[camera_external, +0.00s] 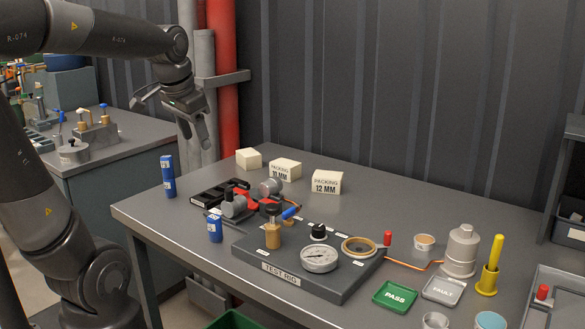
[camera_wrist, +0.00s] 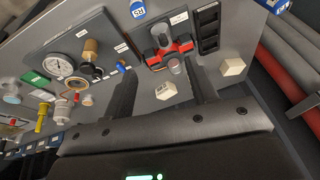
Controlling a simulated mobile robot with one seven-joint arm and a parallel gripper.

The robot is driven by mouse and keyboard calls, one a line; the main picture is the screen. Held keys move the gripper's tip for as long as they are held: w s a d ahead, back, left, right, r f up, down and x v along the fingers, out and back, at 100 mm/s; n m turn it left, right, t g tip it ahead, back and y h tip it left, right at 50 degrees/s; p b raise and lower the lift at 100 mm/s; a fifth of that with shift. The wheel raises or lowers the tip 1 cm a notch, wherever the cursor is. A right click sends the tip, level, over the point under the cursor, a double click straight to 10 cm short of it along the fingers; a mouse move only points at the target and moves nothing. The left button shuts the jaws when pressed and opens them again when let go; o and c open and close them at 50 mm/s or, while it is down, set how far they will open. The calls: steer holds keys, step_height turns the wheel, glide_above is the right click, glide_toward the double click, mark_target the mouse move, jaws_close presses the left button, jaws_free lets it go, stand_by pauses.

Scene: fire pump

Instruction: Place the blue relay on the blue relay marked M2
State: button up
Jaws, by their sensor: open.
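One blue relay (camera_external: 167,176) stands upright near the table's left back edge; part of it shows at the wrist view's top right (camera_wrist: 275,5). A second blue relay (camera_external: 215,229) stands upright at the front left of the test rig. It shows at the top of the wrist view (camera_wrist: 137,9) with white markings on its top that look upside down. I cannot read M2 for certain on either. My gripper (camera_external: 172,122) is open and empty, in the air above the table's back left corner. Its two spread fingers (camera_wrist: 162,75) show in the wrist view, with no relay between them.
The test rig (camera_external: 345,286) with its gauge (camera_external: 320,258) fills the table's middle. Black and red fittings (camera_external: 240,203) stand between the relays and the packing blocks (camera_external: 327,182). A red pipe (camera_external: 222,60) rises behind my gripper. The back right tabletop is mostly clear.

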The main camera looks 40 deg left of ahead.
steer(key=s+d+f+n+t, duration=0.1)
steer(key=s+d+f, duration=0.2)
steer(key=s+d, duration=0.3)
steer(key=shift+s+d+t+h, duration=0.2)
steer(key=shift+s+t+h, duration=0.2)
steer(key=shift+s, duration=0.4)
steer(key=shift+f, duration=0.1)
stand_by(0.4)
